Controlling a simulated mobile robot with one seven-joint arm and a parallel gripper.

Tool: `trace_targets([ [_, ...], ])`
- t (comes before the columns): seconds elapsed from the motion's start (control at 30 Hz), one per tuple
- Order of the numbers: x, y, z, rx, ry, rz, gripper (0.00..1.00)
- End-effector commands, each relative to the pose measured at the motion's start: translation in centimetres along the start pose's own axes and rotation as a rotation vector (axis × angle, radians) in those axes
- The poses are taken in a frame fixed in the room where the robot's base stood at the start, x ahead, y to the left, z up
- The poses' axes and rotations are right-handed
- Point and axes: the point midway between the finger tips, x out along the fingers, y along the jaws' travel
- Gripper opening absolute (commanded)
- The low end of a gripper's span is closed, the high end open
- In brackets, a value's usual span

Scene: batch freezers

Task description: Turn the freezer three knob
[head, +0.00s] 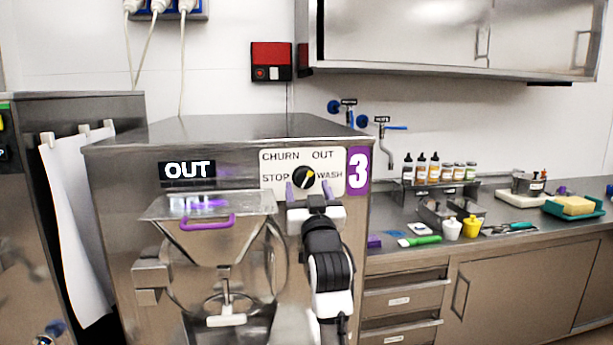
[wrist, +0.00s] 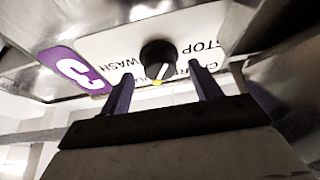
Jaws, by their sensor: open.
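The freezer three knob (head: 304,176) is round and black with a yellow mark, on a white panel labelled CHURN, OUT, STOP and WASH. The mark points to the upper right, toward OUT. In the wrist view, which is upside down, the knob (wrist: 158,60) shows its pointer facing down, toward the gripper. My gripper (head: 308,188) is open, its two purple fingers apart just below the knob. In the wrist view, the gripper (wrist: 160,73) has one fingertip on each side of the knob, with gaps. Their depth relative to the knob is hard to tell.
A purple plate with a 3 (head: 358,171) is right of the panel. A display (head: 187,170) reads OUT. A clear hopper with a purple handle (head: 208,222) is left of my arm. A counter (head: 400,210) with bottles and tools stands at right.

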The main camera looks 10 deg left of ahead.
Motion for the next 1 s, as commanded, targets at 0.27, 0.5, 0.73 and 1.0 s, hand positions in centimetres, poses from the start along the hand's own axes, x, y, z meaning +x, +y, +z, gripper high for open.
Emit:
trace_targets([
  [0.27,2.2,0.0,0.0,0.0,0.0,0.0,0.63],
  [0.5,2.3,0.0,0.0,0.0,0.001,0.0,0.63],
  [0.73,2.2,0.0,0.0,0.0,0.001,0.001,0.35],
  [1.0,2.2,0.1,0.1,-0.013,0.001,-0.004,0.27],
])
